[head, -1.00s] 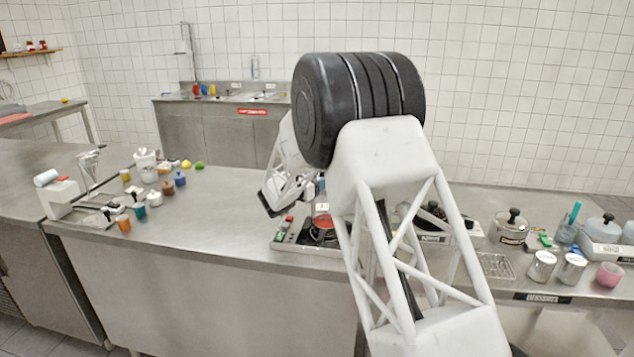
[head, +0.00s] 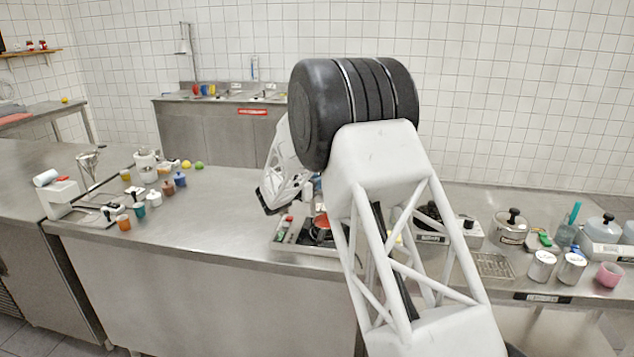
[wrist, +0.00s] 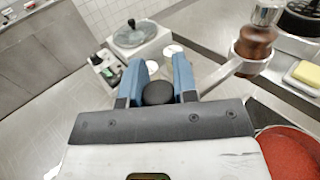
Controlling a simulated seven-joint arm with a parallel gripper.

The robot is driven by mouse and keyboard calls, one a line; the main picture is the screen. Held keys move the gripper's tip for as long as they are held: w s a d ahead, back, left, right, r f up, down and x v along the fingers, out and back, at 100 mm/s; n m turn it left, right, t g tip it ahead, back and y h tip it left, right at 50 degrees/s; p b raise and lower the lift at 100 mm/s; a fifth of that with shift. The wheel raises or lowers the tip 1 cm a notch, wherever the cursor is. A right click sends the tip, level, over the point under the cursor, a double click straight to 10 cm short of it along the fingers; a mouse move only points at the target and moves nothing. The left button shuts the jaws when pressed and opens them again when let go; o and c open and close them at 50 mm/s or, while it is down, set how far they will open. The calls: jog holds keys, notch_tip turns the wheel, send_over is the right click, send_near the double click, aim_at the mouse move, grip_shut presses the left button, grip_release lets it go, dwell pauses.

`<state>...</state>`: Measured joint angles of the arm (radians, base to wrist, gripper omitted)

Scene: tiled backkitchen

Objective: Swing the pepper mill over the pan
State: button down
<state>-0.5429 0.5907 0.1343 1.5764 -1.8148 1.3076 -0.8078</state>
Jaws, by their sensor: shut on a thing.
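In the wrist view, my gripper (wrist: 158,76) has its two blue fingers shut on a round black knob (wrist: 158,93). A pale bar runs from beside the fingers to the pepper mill (wrist: 254,50), which has a brown wooden body and a shiny metal top. Whether the knob joins this bar is hidden. The pan (wrist: 292,152), full of red contents, is at the lower right and cut by the frame edge. The mill appears above it in the picture, not over the red contents. In the head view, the pan (head: 321,222) shows beside my arm, which hides much of the gripper.
A yellow block (wrist: 305,74) lies on a tray right of the mill. A glass-lidded pot (wrist: 134,36) stands beyond the fingers. In the head view, a lidded pot (head: 511,225) and tins (head: 542,265) stand right of my arm. The counter left of the pan is largely clear.

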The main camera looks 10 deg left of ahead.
jog(key=shift+s+d+m+g+h, duration=0.15)
jog(key=shift+m+g+h, duration=1.1)
jog(key=shift+g, duration=0.25)
jog(key=shift+s+d+m+g+h, duration=0.1)
jog(key=shift+s+m+g+h, duration=0.05)
jog(key=shift+m+g+h, duration=1.25)
jog(key=shift+g, duration=0.4)
jog(key=c, duration=0.9)
grip_release()
jog(key=shift+r, duration=0.1)
jog(key=r, duration=0.1)
jog(key=s+r, duration=0.1)
jog(key=r, duration=0.1)
jog(key=shift+d+r, duration=0.2)
jog(key=shift+s+d+r, duration=0.25)
jog(key=shift+s+d, duration=0.65)
jog(key=shift+s, duration=1.45)
jog(key=shift+s+d+r, duration=0.2)
jog(key=shift+s+d, duration=0.7)
jog(key=shift+s, duration=1.4)
jog(key=shift+s+d+r, duration=0.25)
jog(key=shift+s+d, duration=0.65)
jog(key=shift+s, duration=1.45)
